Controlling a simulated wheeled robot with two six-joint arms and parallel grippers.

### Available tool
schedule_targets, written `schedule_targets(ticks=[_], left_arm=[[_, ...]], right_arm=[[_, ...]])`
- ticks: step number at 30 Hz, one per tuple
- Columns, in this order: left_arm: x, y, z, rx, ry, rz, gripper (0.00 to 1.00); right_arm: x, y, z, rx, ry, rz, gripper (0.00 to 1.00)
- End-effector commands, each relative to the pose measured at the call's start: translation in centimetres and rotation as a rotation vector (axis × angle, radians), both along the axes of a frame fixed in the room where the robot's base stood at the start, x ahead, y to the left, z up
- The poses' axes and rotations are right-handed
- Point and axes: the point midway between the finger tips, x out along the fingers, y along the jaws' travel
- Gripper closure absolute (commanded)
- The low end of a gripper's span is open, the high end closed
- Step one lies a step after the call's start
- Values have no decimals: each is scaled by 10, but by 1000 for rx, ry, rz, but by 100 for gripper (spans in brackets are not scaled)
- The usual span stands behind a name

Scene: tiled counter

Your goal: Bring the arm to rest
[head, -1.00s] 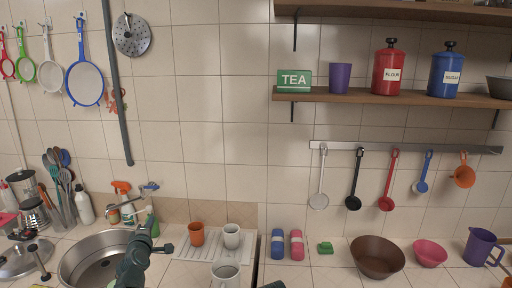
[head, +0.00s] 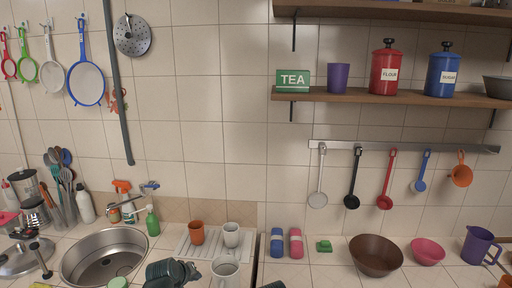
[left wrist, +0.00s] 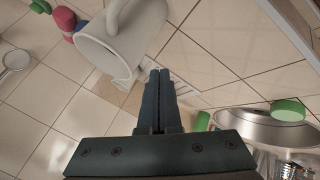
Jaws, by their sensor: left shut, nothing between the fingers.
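My left gripper (head: 192,272) is at the bottom of the head view, between the sink and the front white mug (head: 226,270). In the left wrist view its two dark fingers (left wrist: 159,95) lie together, shut with nothing between them. A white mug (left wrist: 125,45) shows large just beyond the fingertips there; whether it touches them I cannot tell. A small dark piece at the head view's bottom edge (head: 273,284) seems to be part of my right arm; its fingers cannot be made out.
The steel sink (head: 104,232) is to the left, with a green soap bottle (head: 152,222) behind. An orange cup (head: 197,233) and another white mug (head: 231,235) stand on the drainboard (head: 184,247). A brown bowl (head: 376,255) stands at right.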

Motion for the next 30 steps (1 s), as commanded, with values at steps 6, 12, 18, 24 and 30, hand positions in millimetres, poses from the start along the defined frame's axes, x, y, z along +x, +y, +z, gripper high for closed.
schedule_targets(ticks=[6,12,18,24,30], left_arm=[[-98,-27,-44,262,356,-349,100],[-160,-43,-59,406,574,-570,100],[-183,-93,-68,479,608,-703,100],[-204,-126,-74,540,633,-802,100],[-211,-135,-74,560,642,-829,100]], right_arm=[[0,0,0,0,0,0,0],[0,0,-5,0,0,0,0],[0,0,-15,0,0,-1,0],[0,0,-21,0,0,-1,0],[0,0,-22,0,0,-1,0]])
